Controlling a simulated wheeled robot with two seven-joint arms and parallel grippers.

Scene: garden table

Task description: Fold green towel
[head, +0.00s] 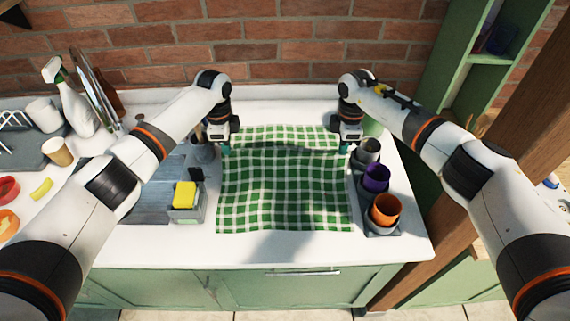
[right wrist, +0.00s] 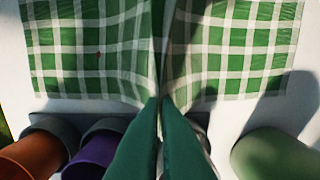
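The green and white checked towel (head: 285,190) lies spread on the white counter, with a raised crosswise ridge near its far end. My left gripper (head: 225,150) is at the left end of this ridge and looks shut on the towel's edge, though its fingertips are small in view. My right gripper (head: 344,148) is at the right end. In the right wrist view its green fingers (right wrist: 162,101) are together, shut on a pinched fold of the towel (right wrist: 85,50). The cloth falls away on both sides of that fold.
Right of the towel stands a grey holder with orange (head: 386,209), purple (head: 376,178) and grey cups. A green container (head: 373,127) is behind them. Left are a yellow sponge (head: 185,195) in a grey caddy and the sink. A brick wall closes the back. The front counter strip is clear.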

